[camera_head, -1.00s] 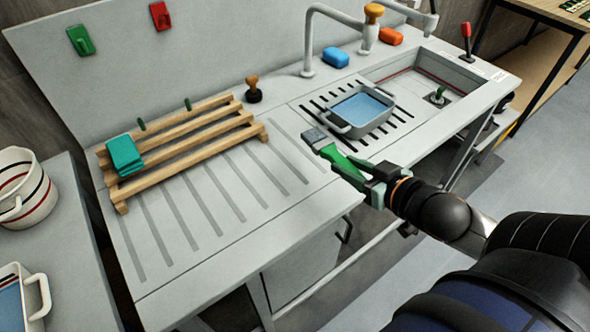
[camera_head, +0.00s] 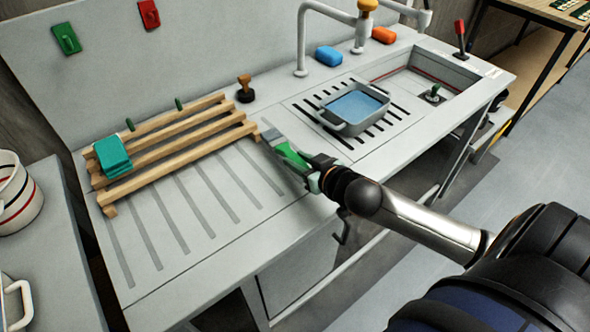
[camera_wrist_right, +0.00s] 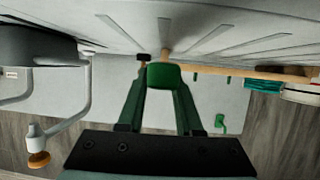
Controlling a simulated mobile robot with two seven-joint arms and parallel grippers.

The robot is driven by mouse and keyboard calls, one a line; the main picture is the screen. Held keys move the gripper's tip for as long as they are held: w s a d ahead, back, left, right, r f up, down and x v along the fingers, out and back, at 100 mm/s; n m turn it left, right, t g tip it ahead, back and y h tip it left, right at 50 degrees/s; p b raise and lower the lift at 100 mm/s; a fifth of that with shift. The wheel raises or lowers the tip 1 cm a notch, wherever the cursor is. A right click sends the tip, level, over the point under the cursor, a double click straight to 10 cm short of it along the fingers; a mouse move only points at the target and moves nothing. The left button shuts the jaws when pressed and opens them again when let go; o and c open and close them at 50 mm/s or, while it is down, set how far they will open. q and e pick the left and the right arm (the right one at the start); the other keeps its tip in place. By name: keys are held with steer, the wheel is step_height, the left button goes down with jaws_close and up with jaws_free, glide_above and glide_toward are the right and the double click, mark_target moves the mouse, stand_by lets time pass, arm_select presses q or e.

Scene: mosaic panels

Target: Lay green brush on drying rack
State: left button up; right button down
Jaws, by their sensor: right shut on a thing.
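The green brush (camera_head: 290,154) has a green handle and a grey head. My right gripper (camera_head: 307,169) is shut on its handle and holds it above the ribbed drainboard, just right of the drying rack. In the right wrist view the brush (camera_wrist_right: 164,75) shows end-on between the fingers of my right gripper (camera_wrist_right: 163,95). The wooden drying rack (camera_head: 182,158) has several slats and stands on the left of the counter. A folded teal cloth (camera_head: 112,156) lies on its left end. My left gripper is not in view.
A grey basin of water (camera_head: 352,108) stands on the slotted plate right of the brush. A brown-knobbed stopper (camera_head: 245,90) stands behind the rack. The tap (camera_head: 302,45) rises at the back. The rack's middle and right slats are bare.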

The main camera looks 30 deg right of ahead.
mark_target(295, 177)
steer(key=shift+w+a+f, duration=0.1)
steer(key=shift+w+f, duration=0.15)
steer(key=shift+f, duration=0.4)
steer(key=shift+w+a+f, duration=0.1)
steer(key=shift+w+f, duration=0.15)
steer(key=shift+f, duration=1)
steer(key=shift+f, duration=0.15)
steer(key=c, duration=0.6)
jaws_free()
steer(key=shift+d, duration=0.1)
